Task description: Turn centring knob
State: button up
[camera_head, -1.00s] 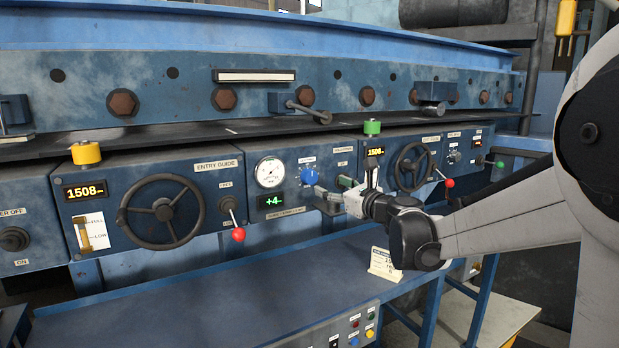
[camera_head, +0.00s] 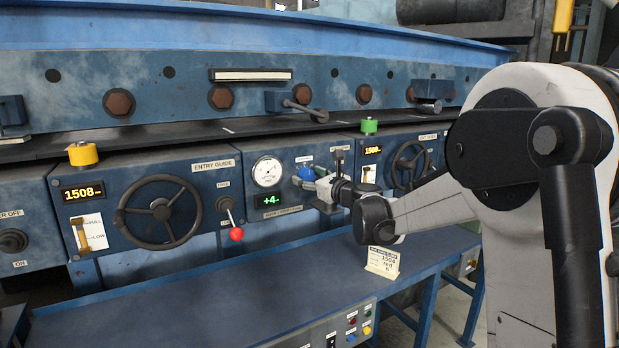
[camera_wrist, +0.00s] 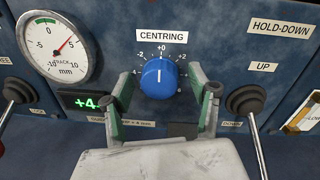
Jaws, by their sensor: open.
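The blue centring knob (camera_wrist: 159,78) is on the panel under a "CENTRING" label, with a number scale around it and a white pointer line facing roughly up. In the head view the knob (camera_head: 306,173) is partly hidden by my gripper. My gripper (camera_wrist: 163,92) is open, with one finger on each side of the knob in the wrist view. I cannot tell whether the fingertips touch it. The green display (camera_wrist: 86,102) reads +4. The round track gauge (camera_wrist: 56,50) has a red needle pointing up and right, near 5.
A hold-down lever (camera_wrist: 249,104) stands right of my gripper, and another black lever knob (camera_wrist: 17,90) is at the left. In the head view are the entry guide handwheel (camera_head: 161,211), a red-tipped lever (camera_head: 236,233) and a small card (camera_head: 382,262) on the blue bench.

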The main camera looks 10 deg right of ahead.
jog(key=c, duration=1.2)
jog(key=shift+o, duration=0.2)
jog(key=shift+n, duration=0.3)
jog(key=n+b, duration=0.2)
jog(key=n, duration=0.2)
jog(key=shift+f, duration=0.1)
jog(key=n+b, duration=0.1)
jog(key=n, duration=0.3)
jog(key=shift+a+n+b, duration=0.1)
jog(key=shift+n+b, duration=0.2)
jog(key=shift+b, duration=0.05)
jog(key=n+b, duration=0.1)
jog(key=n, duration=0.3)
jog(key=shift+g+h, duration=0.3)
jog(key=shift+h, duration=0.1)
jog(key=shift+s+a+n+h+b, duration=0.1)
jog(key=shift+n+h+b, duration=0.25)
jog(key=shift+n, duration=1.55)
